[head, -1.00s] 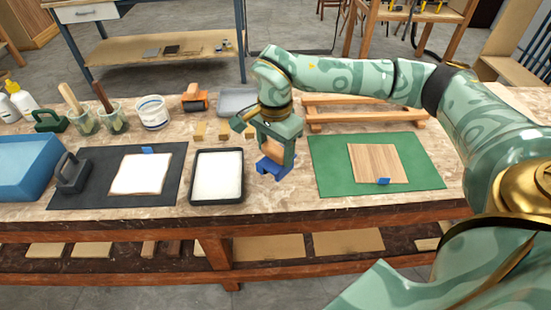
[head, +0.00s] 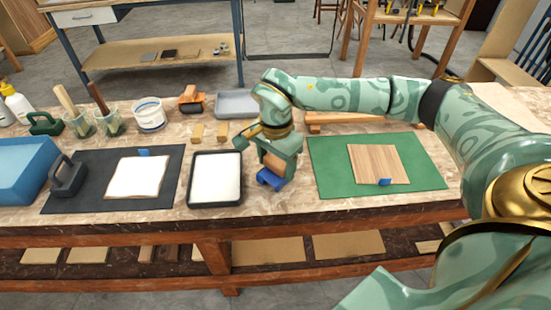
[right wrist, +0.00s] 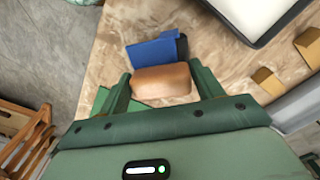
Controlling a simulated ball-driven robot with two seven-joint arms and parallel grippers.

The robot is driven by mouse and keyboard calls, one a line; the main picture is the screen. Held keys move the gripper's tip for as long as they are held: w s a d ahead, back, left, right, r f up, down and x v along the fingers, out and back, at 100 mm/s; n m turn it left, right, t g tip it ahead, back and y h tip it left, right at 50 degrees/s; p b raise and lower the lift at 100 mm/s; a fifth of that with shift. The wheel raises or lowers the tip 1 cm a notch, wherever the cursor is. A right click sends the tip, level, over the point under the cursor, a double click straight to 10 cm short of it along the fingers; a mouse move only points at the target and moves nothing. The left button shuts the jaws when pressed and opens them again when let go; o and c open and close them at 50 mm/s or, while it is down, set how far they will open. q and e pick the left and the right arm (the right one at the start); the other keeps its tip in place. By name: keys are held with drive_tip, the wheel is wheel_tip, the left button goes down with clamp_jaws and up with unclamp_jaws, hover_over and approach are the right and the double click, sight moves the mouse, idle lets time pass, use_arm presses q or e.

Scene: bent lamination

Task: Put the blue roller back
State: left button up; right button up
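The blue roller (head: 271,179) has a blue lower part and a tan handle. It is under my right gripper (head: 279,160), between the white-filled black tray (head: 215,205) and the green mat (head: 318,178). In the right wrist view the tan handle lies between the fingers of my right gripper (right wrist: 165,88), which are shut on it. The blue part of the roller (right wrist: 152,52) sticks out beyond. I cannot tell whether the roller touches the table. My left gripper is not in view.
An orange roller (head: 190,97) and a grey tray (head: 237,103) stand behind. Two small wooden blocks (head: 198,133) sit behind the black tray. A wooden rack (head: 345,118) is behind the green mat, which holds a wooden panel (head: 378,163). A black mat is at left (head: 90,200).

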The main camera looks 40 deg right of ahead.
drive_tip(key=shift+o, duration=1.1)
drive_tip(key=shift+w+f, duration=0.15)
drive_tip(key=shift+f, duration=0.15)
drive_tip(key=shift+r, duration=0.5)
use_arm(q)
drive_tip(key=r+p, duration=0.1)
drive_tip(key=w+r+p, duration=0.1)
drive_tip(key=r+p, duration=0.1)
drive_tip(key=p, duration=0.1)
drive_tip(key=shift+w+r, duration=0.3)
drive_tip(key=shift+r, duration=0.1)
use_arm(e)
wheel_tip(320, 180, up, 13)
drive_tip(key=shift+f, duration=0.15)
